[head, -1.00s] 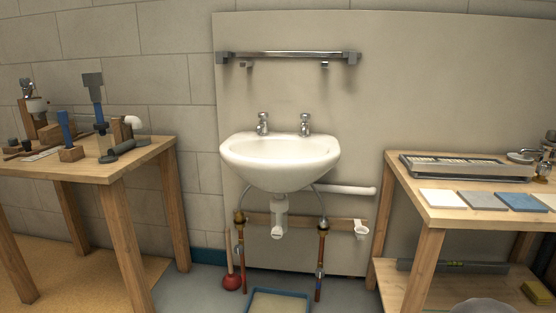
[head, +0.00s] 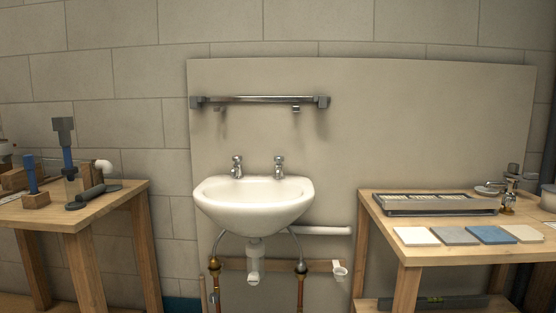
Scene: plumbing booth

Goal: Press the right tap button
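A white washbasin (head: 254,212) is fixed to a pale panel in the middle of the head view. Two chrome taps stand on its back rim. The right tap (head: 279,167) has its push-button top (head: 279,159) facing up. The left tap (head: 237,167) looks the same. Nothing touches either tap. My gripper is not in view.
A chrome rail (head: 260,99) runs across the panel above the basin. A left wooden bench (head: 128,191) holds tools. A right wooden bench (head: 376,218) holds a grey tray (head: 390,211), tile samples and another tap (head: 512,190). The space before the basin is clear.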

